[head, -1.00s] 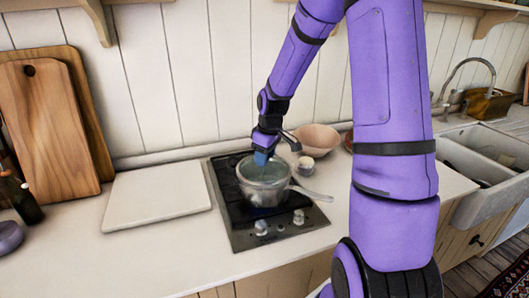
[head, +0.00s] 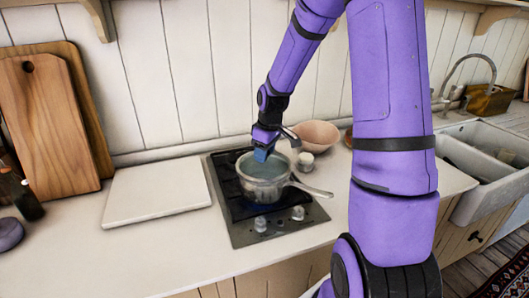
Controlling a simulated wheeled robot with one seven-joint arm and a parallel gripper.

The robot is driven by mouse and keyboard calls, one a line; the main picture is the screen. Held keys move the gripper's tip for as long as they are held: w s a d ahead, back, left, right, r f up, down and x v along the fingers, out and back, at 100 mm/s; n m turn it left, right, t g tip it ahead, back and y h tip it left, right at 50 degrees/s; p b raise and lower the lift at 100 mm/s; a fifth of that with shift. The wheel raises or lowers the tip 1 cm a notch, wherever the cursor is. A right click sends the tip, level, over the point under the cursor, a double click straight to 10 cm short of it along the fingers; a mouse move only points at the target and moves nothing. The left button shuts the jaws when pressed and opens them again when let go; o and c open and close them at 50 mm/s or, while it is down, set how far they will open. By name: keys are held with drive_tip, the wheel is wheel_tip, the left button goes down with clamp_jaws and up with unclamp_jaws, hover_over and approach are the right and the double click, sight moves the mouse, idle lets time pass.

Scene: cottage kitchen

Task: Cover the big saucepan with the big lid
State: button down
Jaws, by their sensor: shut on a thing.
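The big saucepan (head: 264,192) is a shiny metal pan on the hob, with its long handle (head: 312,190) pointing right. A bluish, see-through big lid (head: 264,168) shows at the pan's mouth, under my gripper (head: 263,155). My gripper points down and is shut on the top of the lid. The fingers hide the knob, and the far rim is partly hidden. The lid lies at or very close to the pan's rim; I cannot tell whether it touches all round.
The black hob (head: 240,228) has knobs at its front. A white board (head: 157,193) lies to the left, with wooden boards (head: 50,125) leaning behind. A pink bowl (head: 317,134) and a small white pot (head: 305,162) stand behind right. The sink (head: 480,160) is farther right.

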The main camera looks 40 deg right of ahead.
sight(269, 153)
drive_tip(key=shift+f, duration=0.4)
idle(0.4)
drive_tip(key=c, duration=0.9)
unclamp_jaws()
drive_tip(key=shift+s+d+r, duration=0.1)
drive_tip(key=shift+s+r, duration=0.15)
drive_tip(key=shift+r, duration=1.55)
drive_tip(key=shift+s+d+r, duration=0.15)
drive_tip(key=shift+s+r, duration=0.1)
drive_tip(key=shift+r, duration=1.55)
drive_tip(key=shift+s+d+r, duration=0.1)
drive_tip(key=shift+s+r, duration=0.15)
drive_tip(key=shift+r, duration=1.55)
drive_tip(key=s+a+r+m+t+h, duration=0.1)
drive_tip(key=s+a+r+m, duration=0.1)
drive_tip(key=s+a+r, duration=0.75)
drive_tip(key=s+a+r+m+t, duration=0.1)
drive_tip(key=s, duration=0.4)
drive_tip(key=s+a+r+m, duration=0.1)
drive_tip(key=s+a, duration=0.1)
drive_tip(key=s, duration=0.3)
drive_tip(key=s+a+r+m+t, duration=0.1)
drive_tip(key=s, duration=0.4)
drive_tip(key=shift+s+a+r+t, duration=0.15)
drive_tip(key=shift+s+r+t, duration=0.05)
drive_tip(key=shift+s+t, duration=0.1)
